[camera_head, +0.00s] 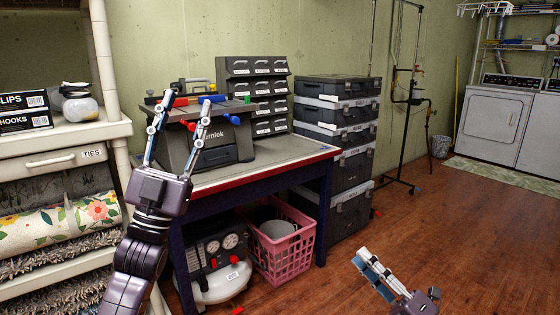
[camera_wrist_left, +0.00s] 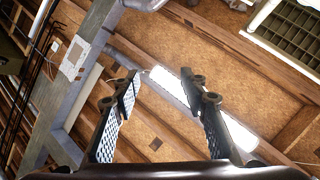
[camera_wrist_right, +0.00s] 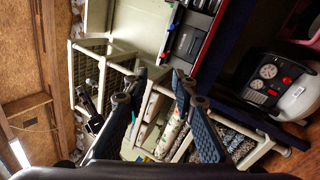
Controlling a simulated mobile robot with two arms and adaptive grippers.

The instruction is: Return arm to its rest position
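My left arm rises from the bottom left of the head view, and its gripper (camera_head: 186,101) points up in front of the workbench machine. Its two fingers are spread apart. The left wrist view shows the left gripper (camera_wrist_left: 158,76) empty against the wooden ceiling. My right gripper (camera_head: 363,256) shows low in the head view, right of centre, over the wood floor, and most of its arm is out of frame. The right wrist view shows the right gripper (camera_wrist_right: 160,76) with fingers apart and nothing between them.
A workbench (camera_head: 290,160) carries a dark machine (camera_head: 222,148) and a drawer cabinet (camera_head: 262,75). Stacked black cases (camera_head: 345,180) stand right of it. A pink basket (camera_head: 290,258) and a gauged compressor (camera_head: 212,262) are underneath. Shelving (camera_head: 105,128) is at left. The wood floor (camera_head: 470,235) at right is largely clear.

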